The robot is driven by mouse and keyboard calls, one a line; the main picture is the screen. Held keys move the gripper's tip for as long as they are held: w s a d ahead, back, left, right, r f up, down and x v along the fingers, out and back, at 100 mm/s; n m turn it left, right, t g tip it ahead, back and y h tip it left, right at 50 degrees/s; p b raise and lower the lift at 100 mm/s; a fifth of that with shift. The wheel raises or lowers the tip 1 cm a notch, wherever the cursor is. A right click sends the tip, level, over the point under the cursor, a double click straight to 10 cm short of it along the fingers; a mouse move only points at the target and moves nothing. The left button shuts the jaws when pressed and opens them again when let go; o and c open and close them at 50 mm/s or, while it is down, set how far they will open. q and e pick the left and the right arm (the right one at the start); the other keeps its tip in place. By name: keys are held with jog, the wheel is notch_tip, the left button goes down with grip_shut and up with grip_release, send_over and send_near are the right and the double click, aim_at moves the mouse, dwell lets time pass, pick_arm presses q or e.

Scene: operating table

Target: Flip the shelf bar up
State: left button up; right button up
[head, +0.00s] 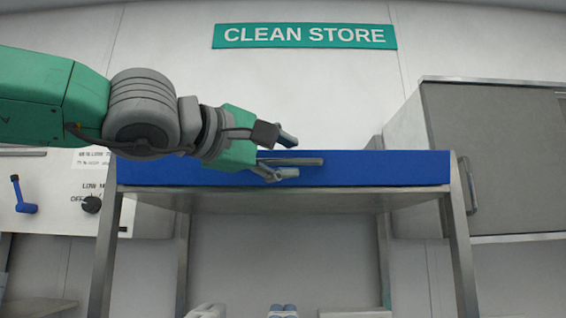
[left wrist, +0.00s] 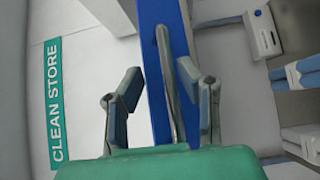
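The shelf bar (head: 390,168) is a long blue bar across the front of a metal shelf frame, with a thin grey handle (head: 308,161) near its middle. In the left wrist view the blue bar (left wrist: 158,99) runs top to bottom, with the grey handle (left wrist: 171,88) along it. My left gripper (head: 285,156) is open in front of the bar, one finger above the handle and one below. In the left wrist view the open fingers (left wrist: 160,92) stand on either side of the bar and handle, with a gap on each side. My right gripper is not in view.
A grey cabinet (head: 495,155) stands right of the shelf. A white panel (head: 60,195) with a blue lever (head: 24,200) and black knob (head: 91,204) is at left. Wrapped items (head: 283,311) lie low behind the frame. The space above the bar looks clear.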

pick_arm(q)
jog(key=shift+f, duration=0.1)
jog(key=shift+w+f, duration=0.15)
jog(key=shift+w, duration=0.05)
jog(key=shift+s+a, duration=0.15)
jog(key=shift+a, duration=0.15)
jog(key=v, duration=1.1)
jog(key=shift+s, duration=0.35)
jog(key=shift+d, duration=0.1)
